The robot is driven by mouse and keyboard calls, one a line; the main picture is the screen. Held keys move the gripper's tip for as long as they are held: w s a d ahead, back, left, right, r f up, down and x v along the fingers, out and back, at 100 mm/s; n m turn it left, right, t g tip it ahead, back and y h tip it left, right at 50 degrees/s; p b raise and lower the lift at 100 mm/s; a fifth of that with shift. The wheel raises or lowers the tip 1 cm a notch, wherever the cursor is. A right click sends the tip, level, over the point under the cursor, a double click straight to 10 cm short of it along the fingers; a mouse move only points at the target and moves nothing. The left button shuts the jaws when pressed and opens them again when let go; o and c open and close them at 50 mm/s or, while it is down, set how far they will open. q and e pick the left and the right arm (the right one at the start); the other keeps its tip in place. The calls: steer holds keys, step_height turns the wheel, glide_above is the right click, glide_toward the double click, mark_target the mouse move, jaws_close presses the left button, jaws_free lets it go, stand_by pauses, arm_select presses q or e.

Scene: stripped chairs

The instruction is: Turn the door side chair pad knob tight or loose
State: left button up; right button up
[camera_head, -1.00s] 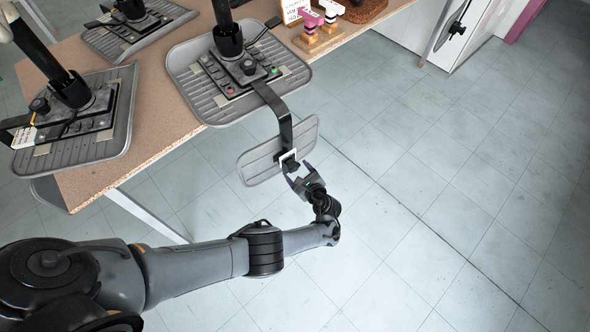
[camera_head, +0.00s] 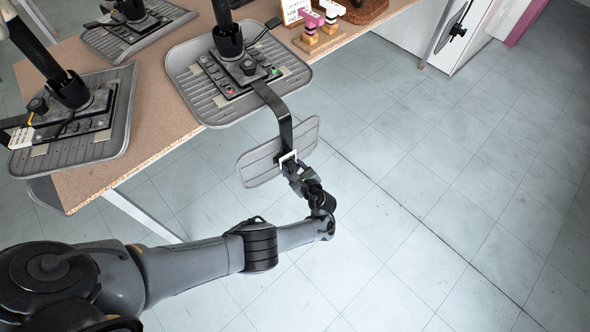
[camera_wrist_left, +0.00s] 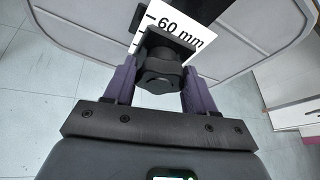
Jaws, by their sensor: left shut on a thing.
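The door side chair pad (camera_head: 262,166) is a grey ribbed pad hanging off the table edge on a black bracket (camera_head: 283,120) from the upturned chair seat (camera_head: 235,95). Its black knob (camera_wrist_left: 160,72) shows in the left wrist view, in front of a white card marked "60 mm" (camera_wrist_left: 182,35). My left gripper (camera_wrist_left: 158,88) is shut on the knob, with one purple finger on each side. In the head view my left gripper (camera_head: 295,172) reaches the pad's back and hides most of the knob. My right gripper is not in view.
Other upturned chair seats (camera_head: 78,125) (camera_head: 138,25) stand on the brown table (camera_head: 165,115). Pink-topped items (camera_head: 320,25) stand at its back right. A white cabinet (camera_head: 480,30) is at the upper right. The tiled floor (camera_head: 450,200) right of my arm is clear.

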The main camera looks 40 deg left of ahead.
arm_select(q)
steer(key=shift+c, duration=0.5)
steer(key=shift+s+n+t, duration=0.1)
steer(key=shift+n+t, duration=0.6)
steer(key=shift+n, duration=0.4)
steer(key=shift+f+n+t, duration=0.15)
steer(key=shift+n+t, duration=0.55)
steer(key=shift+n, duration=0.3)
steer(key=n+t+b, duration=0.1)
steer(key=n, duration=0.1)
steer(key=shift+f+n+b, duration=0.15)
steer(key=shift+n+b, duration=0.25)
steer(key=n+t+y+b, duration=0.1)
steer(key=n+b, duration=0.2)
steer(key=shift+f+t, duration=0.1)
steer(key=shift+t, duration=0.2)
steer(key=n+y+b, duration=0.2)
steer(key=n+b, duration=0.3)
steer(key=n+y+b, duration=0.2)
steer(key=n+b, duration=0.2)
steer(key=b, duration=0.2)
steer(key=n+y+b, duration=0.1)
steer(key=n+b, duration=0.4)
steer(key=shift+f+n+g+y, duration=0.2)
steer(key=shift+n+g+y, duration=0.1)
steer(key=shift+g+y, duration=0.1)
steer(key=shift+r+n+g+y+b, duration=0.3)
steer(key=shift+n+g+y+b, duration=0.15)
steer(key=shift+n+b, duration=0.85)
